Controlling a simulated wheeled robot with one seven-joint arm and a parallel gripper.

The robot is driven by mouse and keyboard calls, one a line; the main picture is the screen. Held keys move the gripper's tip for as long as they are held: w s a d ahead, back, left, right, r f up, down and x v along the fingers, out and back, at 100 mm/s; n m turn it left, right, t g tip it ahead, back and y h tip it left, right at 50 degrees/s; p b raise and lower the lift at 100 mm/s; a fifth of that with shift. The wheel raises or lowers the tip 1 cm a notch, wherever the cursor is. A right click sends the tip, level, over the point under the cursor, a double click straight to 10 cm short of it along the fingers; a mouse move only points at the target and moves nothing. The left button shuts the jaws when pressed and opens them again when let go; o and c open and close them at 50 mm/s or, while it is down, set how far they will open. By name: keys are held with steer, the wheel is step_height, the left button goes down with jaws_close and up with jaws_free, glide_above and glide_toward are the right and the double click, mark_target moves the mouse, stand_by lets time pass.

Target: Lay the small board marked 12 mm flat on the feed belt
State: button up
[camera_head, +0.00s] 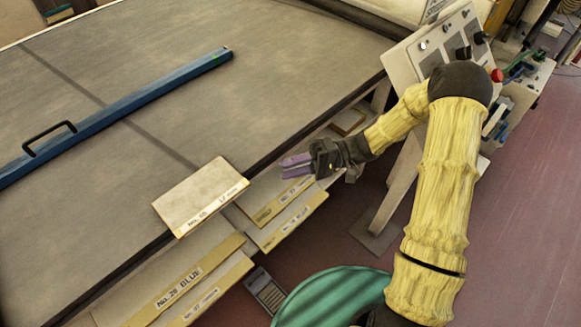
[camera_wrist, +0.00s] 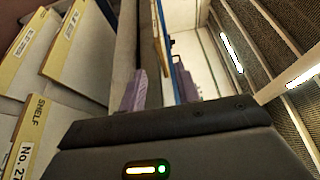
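A small pale board (camera_head: 201,195) with a label strip on its front edge lies on the grey feed belt (camera_head: 290,75), at the belt's near edge. The label seems to read "No. 05" and "12 mm", but the print is small. The board looks flat, with its front side along or slightly over the belt edge; I cannot tell how much overhangs. My gripper (camera_head: 296,166) is right of the board, beside the belt edge and apart from the board. Its two purple fingers (camera_wrist: 160,90) stand apart in the wrist view, with nothing seen between them.
A blue bar (camera_head: 140,105) with a black handle lies across the belt. Labelled shelf boards, such as "No. 20 BLUE" (camera_head: 185,283), sit below the belt edge. A control panel (camera_head: 440,45) stands at the back right. A green round object (camera_head: 335,297) is at the bottom. Red floor is clear on the right.

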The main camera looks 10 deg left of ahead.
stand_by(0.4)
steer(key=s+d+f+m+t+h, duration=0.1)
steer(key=s+d+m+t+h, duration=0.1)
steer(key=s+d+h, duration=0.7)
steer(key=w+d+r+m+t+h, duration=0.1)
steer(key=d+r+m+t+h, duration=0.2)
steer(key=d+r+t+h, duration=0.3)
steer(key=d+t+h, duration=0.1)
steer(key=d+t, duration=0.1)
steer(key=d, duration=0.3)
steer(key=shift+w+r, duration=0.15)
steer(key=shift+w, duration=0.2)
steer(key=shift+r, duration=0.1)
step_height(320, 180, up, 10)
steer(key=p, duration=1)
